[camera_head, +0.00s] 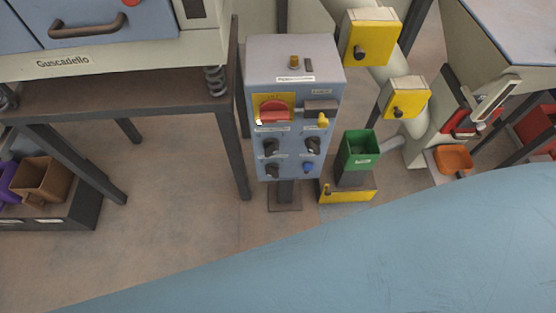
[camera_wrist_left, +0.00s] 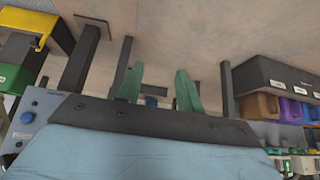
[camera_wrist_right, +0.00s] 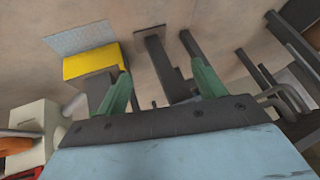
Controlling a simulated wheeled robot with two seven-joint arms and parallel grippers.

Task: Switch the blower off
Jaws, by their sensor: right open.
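A grey-blue control box (camera_head: 292,55) stands on a post in the middle of the head view. Its front has a red rotary handle on a yellow plate (camera_head: 274,111), a small yellow lever (camera_head: 323,121), several black knobs (camera_head: 312,146) and a blue button (camera_head: 308,167). The labels are too small to read, so I cannot tell which control is the blower's. Part of the box (camera_wrist_left: 40,102) shows at the left wrist view's left edge. My left gripper (camera_wrist_left: 158,88) is open and empty. My right gripper (camera_wrist_right: 163,85) is open and empty. Neither gripper shows in the head view.
A bench (camera_head: 110,95) stands left of the box. A green bin (camera_head: 360,149) on a yellow-edged base (camera_head: 348,196), pipes and yellow boxes (camera_head: 369,40) stand right. An orange tray (camera_head: 454,158) lies farther right. My blue body part covers the lower right; floor before the box is clear.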

